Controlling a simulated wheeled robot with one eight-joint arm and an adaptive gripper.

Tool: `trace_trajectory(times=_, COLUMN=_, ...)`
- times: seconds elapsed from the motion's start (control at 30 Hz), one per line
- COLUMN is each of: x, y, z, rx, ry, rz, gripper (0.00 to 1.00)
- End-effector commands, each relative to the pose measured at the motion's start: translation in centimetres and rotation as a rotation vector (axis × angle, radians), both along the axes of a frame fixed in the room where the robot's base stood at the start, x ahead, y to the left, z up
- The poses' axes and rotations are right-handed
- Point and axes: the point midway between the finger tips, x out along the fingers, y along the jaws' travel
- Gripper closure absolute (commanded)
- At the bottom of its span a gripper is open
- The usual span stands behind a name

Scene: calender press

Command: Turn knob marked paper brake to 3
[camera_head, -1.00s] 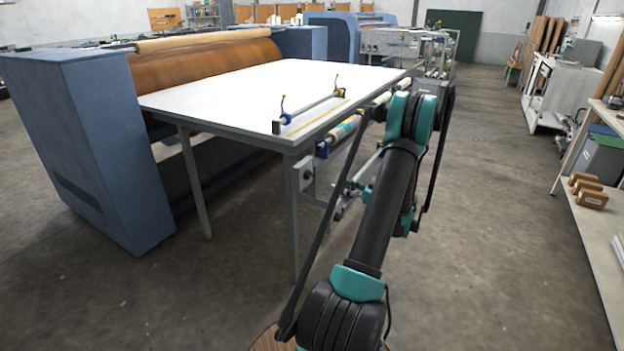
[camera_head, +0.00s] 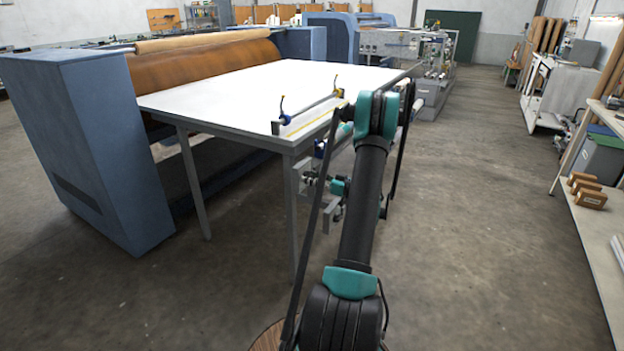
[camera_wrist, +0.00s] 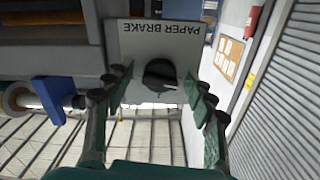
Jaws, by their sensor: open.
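The paper brake knob (camera_wrist: 160,74) is a dark round knob on a grey panel (camera_wrist: 128,42) in the wrist view. The panel carries the label "PAPER BRAKE" (camera_wrist: 166,28), which appears upside down. My gripper (camera_wrist: 157,92) is open, with one finger on each side of the knob in the picture. I cannot tell whether the fingers touch the knob or how deep they reach. Any scale numbers and the knob's setting are too small to read. In the head view my gripper (camera_head: 312,181) is small beside the table leg, and the knob is hidden there.
The white-topped table (camera_head: 240,88) stands above and beside my gripper, with a grey leg (camera_head: 293,215) close by. A blue bracket with a roller (camera_wrist: 52,95) lies left in the wrist view. Open floor (camera_head: 480,220) is on the right.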

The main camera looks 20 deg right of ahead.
Motion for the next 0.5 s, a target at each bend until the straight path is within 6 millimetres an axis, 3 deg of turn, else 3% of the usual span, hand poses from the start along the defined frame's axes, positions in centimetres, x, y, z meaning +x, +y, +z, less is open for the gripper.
trace_trajectory(times=0.1, x=-0.02, y=-0.01, z=0.0, rx=0.0, ry=0.0, rz=0.0, gripper=0.46)
trace_trajectory(times=0.5, x=-0.04, y=-0.02, z=0.0, rx=0.0, ry=0.0, rz=0.0, gripper=0.94)
